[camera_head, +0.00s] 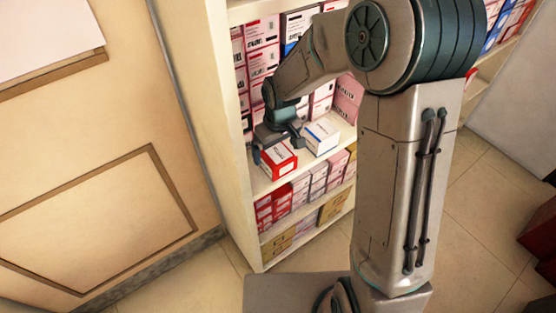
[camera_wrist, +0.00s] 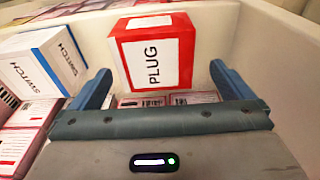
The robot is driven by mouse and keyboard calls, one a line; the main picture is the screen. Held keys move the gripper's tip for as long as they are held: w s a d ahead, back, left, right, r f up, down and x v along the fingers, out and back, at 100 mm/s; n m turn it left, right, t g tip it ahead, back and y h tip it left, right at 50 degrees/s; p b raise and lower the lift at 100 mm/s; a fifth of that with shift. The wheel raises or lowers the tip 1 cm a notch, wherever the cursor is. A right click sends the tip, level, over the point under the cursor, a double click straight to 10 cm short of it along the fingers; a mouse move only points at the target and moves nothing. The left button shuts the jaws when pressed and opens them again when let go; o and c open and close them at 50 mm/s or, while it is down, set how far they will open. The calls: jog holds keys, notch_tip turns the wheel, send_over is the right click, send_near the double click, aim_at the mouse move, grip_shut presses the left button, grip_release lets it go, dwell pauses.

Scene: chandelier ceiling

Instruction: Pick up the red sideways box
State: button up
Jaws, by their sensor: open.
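The red box (camera_head: 278,161) lies on a shelf in the head view, with a white label on its top. In the wrist view the red box (camera_wrist: 153,53) has a white panel reading "PLUG" turned sideways. My gripper (camera_head: 277,146) is over the shelf at the red box in the head view, partly covering it. In the wrist view my gripper (camera_wrist: 165,85) is open, with one blue finger on each side of the box and gaps between fingers and box. The box stands between and beyond the fingertips. I cannot tell whether anything touches it.
A white and blue "SWITCH" box (camera_wrist: 42,60) stands close to the left finger; it also shows in the head view (camera_head: 320,136). The shelf's side wall (camera_wrist: 262,55) is close on the right. Shelves (camera_head: 268,182) hold several boxes above and below.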

aim_at(278, 153)
jog(key=f, duration=0.4)
jog(key=shift+d, duration=0.3)
jog(key=shift+w+f+p, duration=0.15)
jog(key=shift+f+p, duration=0.15)
jog(key=shift+f, duration=0.35)
jog(key=shift+c, duration=0.3)
jog(key=c, duration=1)
